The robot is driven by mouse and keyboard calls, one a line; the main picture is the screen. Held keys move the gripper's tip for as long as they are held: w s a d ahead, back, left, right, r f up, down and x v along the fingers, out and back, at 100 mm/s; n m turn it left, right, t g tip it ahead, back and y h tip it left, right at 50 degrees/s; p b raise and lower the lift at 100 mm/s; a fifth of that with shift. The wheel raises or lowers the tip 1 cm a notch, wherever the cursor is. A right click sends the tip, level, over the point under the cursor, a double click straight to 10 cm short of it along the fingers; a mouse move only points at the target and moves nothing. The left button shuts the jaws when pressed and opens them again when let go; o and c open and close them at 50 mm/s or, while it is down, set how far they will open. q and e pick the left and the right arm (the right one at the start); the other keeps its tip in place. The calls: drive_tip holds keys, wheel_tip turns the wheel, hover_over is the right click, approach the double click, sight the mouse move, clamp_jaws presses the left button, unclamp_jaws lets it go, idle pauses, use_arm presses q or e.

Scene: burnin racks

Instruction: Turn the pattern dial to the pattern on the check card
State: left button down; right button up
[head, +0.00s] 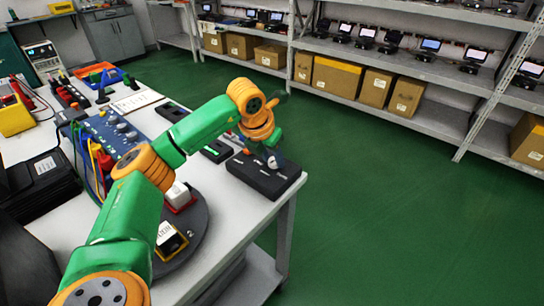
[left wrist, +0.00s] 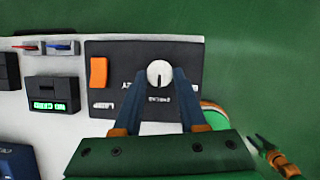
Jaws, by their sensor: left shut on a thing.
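My left gripper (head: 270,157) is over the black box (head: 259,183) near the table's right edge. In the left wrist view its two blue-grey fingers (left wrist: 168,85) are shut on a round white knob (left wrist: 159,74) on the black panel (left wrist: 120,52). A dark pointer line on the knob points down in that view. An orange rocker switch (left wrist: 98,71) sits left of the knob; the panel's white lettering is upside down and hard to read. Part of what appears to be my right gripper (left wrist: 258,143) shows at the lower right, its jaws unclear.
A small box with a green lit display (left wrist: 48,106) stands beside the panel. A pale card or sheet (head: 138,102) lies farther back, its print unreadable. A blue panel with knobs (head: 112,132) and a dark round turntable (head: 196,225) share the table. Shelves stand beyond the open green floor.

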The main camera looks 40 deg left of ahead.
use_arm(q)
drive_tip(key=m+p, duration=0.1)
drive_tip(key=m, duration=0.1)
drive_tip(key=m+h+p, duration=0.1)
drive_tip(key=shift+a+r+m+h, duration=0.2)
drive_tip(key=shift+m+h, duration=0.1)
drive_tip(key=shift+m, duration=0.1)
drive_tip(key=m+p, duration=0.1)
drive_tip(key=m+h+p, duration=0.1)
drive_tip(key=m, duration=0.1)
drive_tip(key=shift+w+a+m+g, duration=0.1)
drive_tip(key=shift+w+m+g, duration=0.05)
drive_tip(key=shift+m+g, duration=0.2)
drive_tip(key=shift+a+f+m+g+h+p, duration=0.15)
drive_tip(key=shift+m+g+h+p, duration=0.35)
drive_tip(key=shift+m, duration=0.55)
drive_tip(key=shift+w+f+m+p, duration=0.1)
drive_tip(key=shift+m+p, duration=0.2)
drive_tip(key=shift+m, duration=0.8)
drive_tip(key=shift+g+h, duration=0.25)
drive_tip(key=shift+h, duration=0.05)
drive_tip(key=shift+c, duration=2.3)
unclamp_jaws()
drive_tip(key=shift+w, duration=0.1)
